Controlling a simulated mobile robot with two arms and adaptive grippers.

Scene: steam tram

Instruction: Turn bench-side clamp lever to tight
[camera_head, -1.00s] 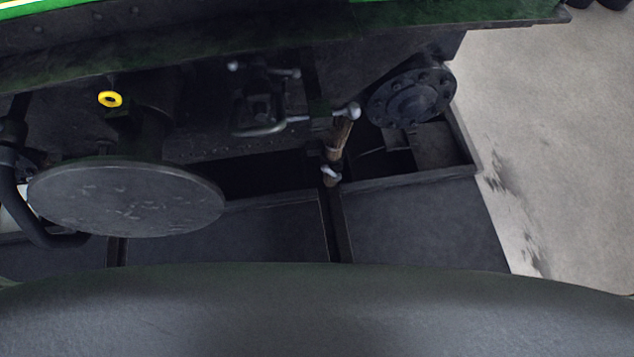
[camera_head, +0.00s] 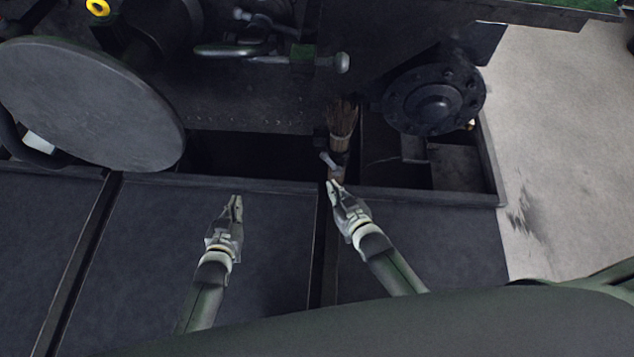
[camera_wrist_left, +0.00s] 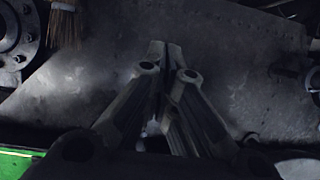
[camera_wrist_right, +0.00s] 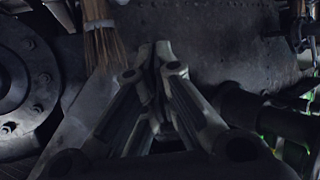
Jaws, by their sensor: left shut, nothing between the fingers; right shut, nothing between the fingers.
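A small pale lever (camera_head: 328,161) stands at the bench edge in the head view, by the gap between two dark panels. I take it for the clamp lever; its clamp body is dark and hard to make out. My right gripper (camera_head: 333,184) is shut and empty, its tips just below the lever; I cannot tell whether they touch. It also shows shut in the right wrist view (camera_wrist_right: 157,48). My left gripper (camera_head: 237,199) is shut and empty, over the dark panel left of the lever. It also shows in the left wrist view (camera_wrist_left: 158,46). The lever is not clear in either wrist view.
A straw brush (camera_head: 341,117) stands just behind the lever. A bolted round flange (camera_head: 435,98) and an open compartment lie to its right. A large round disc (camera_head: 90,105) is at left. A pipe fitting with a pale knob (camera_head: 342,63) juts out above. The dark panels (camera_head: 215,260) are clear.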

